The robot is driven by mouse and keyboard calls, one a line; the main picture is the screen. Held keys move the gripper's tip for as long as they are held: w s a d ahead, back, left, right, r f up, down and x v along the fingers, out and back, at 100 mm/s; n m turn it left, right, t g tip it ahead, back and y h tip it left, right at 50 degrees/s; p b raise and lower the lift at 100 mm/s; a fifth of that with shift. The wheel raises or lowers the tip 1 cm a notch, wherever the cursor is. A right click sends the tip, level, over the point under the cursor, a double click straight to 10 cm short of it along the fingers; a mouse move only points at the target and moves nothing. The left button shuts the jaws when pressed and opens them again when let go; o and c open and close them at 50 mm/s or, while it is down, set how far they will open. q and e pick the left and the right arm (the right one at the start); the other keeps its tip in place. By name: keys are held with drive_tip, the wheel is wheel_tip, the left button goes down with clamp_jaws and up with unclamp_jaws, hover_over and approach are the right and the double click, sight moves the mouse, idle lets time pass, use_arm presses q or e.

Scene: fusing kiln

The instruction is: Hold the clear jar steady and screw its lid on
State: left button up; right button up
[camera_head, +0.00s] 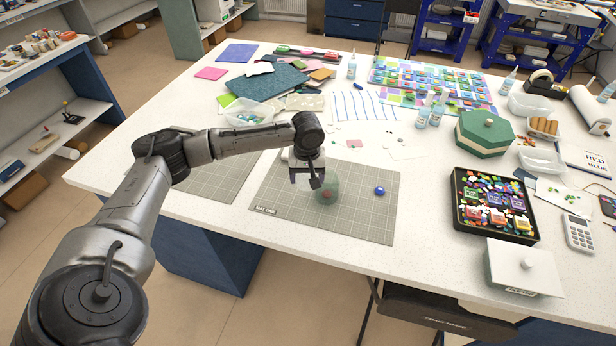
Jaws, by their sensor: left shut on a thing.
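The clear jar (331,186) stands on the grey cutting mat (280,205) near the table's front edge. It is see-through and pale green, with a small reddish patch showing in it. My left gripper (314,181) reaches down from above and is shut on the jar at its left side. The fingers partly hide the jar's upper left. A small round blue thing (380,190), which looks like the lid, lies on the mat to the right of the jar, apart from it. My right gripper is not in view.
A black tray of coloured pieces (457,213), a white lidded box (524,266) and a green box (485,133) stand to the right. Glass sheets and small bottles (422,117) lie farther back. The mat around the blue thing is clear.

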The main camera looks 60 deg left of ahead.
use_arm(q)
drive_tip(key=d+r+m, duration=0.3)
drive_tip(key=d+r, duration=0.1)
drive_tip(key=d, duration=0.6)
drive_tip(key=d+r+m, duration=0.4)
drive_tip(key=d, duration=0.5)
drive_tip(key=d+r+m, duration=0.4)
drive_tip(key=d+r, duration=0.1)
drive_tip(key=d, duration=0.5)
drive_tip(key=shift+w+d, duration=0.3)
drive_tip(key=shift+w, duration=0.1)
drive_tip(key=shift+a, duration=0.15)
